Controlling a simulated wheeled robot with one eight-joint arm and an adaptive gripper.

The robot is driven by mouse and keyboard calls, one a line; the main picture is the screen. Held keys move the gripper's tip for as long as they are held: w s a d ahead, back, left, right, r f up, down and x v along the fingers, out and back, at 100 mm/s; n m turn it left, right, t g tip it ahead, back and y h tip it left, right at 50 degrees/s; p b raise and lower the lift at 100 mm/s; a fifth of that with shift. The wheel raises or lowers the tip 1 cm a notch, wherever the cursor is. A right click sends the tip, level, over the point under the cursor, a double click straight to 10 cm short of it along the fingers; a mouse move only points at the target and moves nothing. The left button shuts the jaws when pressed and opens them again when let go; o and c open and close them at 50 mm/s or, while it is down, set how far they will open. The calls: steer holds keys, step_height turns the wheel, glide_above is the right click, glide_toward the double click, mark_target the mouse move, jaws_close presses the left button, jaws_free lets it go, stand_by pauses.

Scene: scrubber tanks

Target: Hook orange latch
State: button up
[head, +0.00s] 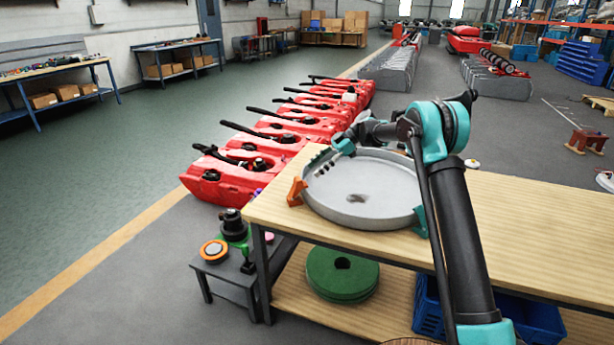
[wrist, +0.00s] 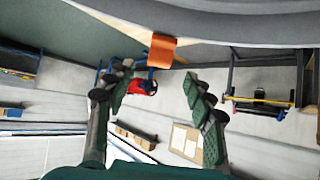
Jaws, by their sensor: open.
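The orange latch (head: 297,192) stands at the left edge of a round grey tank part (head: 350,222) on the wooden workbench. In the wrist view the orange latch (wrist: 161,50) shows at top centre, against the grey rim (wrist: 230,28). My gripper (head: 318,163) is over the left part of the tank, up and to the right of the latch in the head view. In the wrist view my gripper (wrist: 157,84) has its two green-padded fingers spread, with nothing between them. The latch appears beyond the fingertips, roughly centred on the gap; contact is not seen.
The wooden workbench (head: 520,235) is clear to the right. A low side table (head: 225,270) with small parts stands left of it. Green discs (head: 342,273) and a blue crate (head: 430,305) sit on the lower shelf. Red machine bodies (head: 225,178) line the floor behind.

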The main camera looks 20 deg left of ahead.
steer(key=v, duration=0.5)
steer(key=s+d+m+t+h, duration=0.25)
steer(key=s+d+m, duration=0.5)
steer(key=d, duration=0.45)
steer(key=s+d+m+t+h, duration=0.1)
steer(key=s+d+m+t, duration=0.3)
steer(key=s+d+m, duration=0.6)
steer(key=s+d+f+m+t+h, duration=0.2)
steer(key=s+d+f, duration=0.3)
steer(key=s+d, duration=0.5)
steer(key=s+d+f+m+t+h, duration=0.1)
steer(key=s+d+f+m+h, duration=0.2)
steer(key=s+d, duration=0.6)
step_height(320, 180, down, 3)
steer(key=shift+s+d+r+m+t, duration=0.1)
steer(key=shift+s+d+m+t, duration=0.25)
steer(key=shift+s+m, duration=0.9)
